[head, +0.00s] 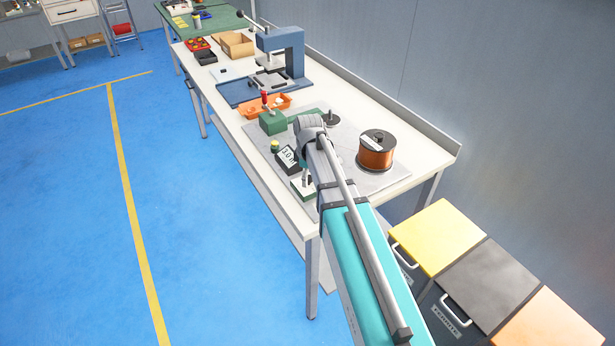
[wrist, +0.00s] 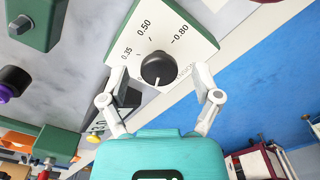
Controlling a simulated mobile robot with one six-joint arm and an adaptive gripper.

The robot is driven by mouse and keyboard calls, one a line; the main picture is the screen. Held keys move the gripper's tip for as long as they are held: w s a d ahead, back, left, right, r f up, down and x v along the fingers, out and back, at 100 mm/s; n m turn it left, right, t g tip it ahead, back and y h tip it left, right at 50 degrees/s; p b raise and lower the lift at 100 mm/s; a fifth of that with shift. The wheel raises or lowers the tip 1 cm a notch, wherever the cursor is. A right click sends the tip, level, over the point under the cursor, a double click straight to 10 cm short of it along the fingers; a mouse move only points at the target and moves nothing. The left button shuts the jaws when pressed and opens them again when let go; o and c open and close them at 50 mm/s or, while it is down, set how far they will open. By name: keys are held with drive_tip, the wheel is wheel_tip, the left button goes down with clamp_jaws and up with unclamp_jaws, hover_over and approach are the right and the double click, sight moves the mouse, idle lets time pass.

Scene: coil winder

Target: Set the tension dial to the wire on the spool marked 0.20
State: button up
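The tension dial's white face, on a green box (wrist: 185,22), shows 0.35, 0.50 and 0.80 in the wrist view; any other marks are hidden. Its black knob (wrist: 155,66) has a white line toward the picture's bottom. My gripper (wrist: 160,72) is open, one finger on each side of the knob, with gaps. In the head view the dial box (head: 302,189) is partly behind my arm. A copper wire spool (head: 376,158) stands upright on the grey mat to its right. Its white label is too small to read.
A small display (head: 287,157) stands close to the dial box. A green block with a red-handled lever (head: 272,122), an orange tray (head: 282,103) and a blue press (head: 283,55) are farther back. Yellow, black and orange bins stand beyond the bench's near right end.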

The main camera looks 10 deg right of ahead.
clamp_jaws()
drive_tip(key=shift+s+m, duration=0.1)
drive_tip(key=shift+m, duration=2.4)
drive_tip(key=shift+o, duration=0.5)
unclamp_jaws()
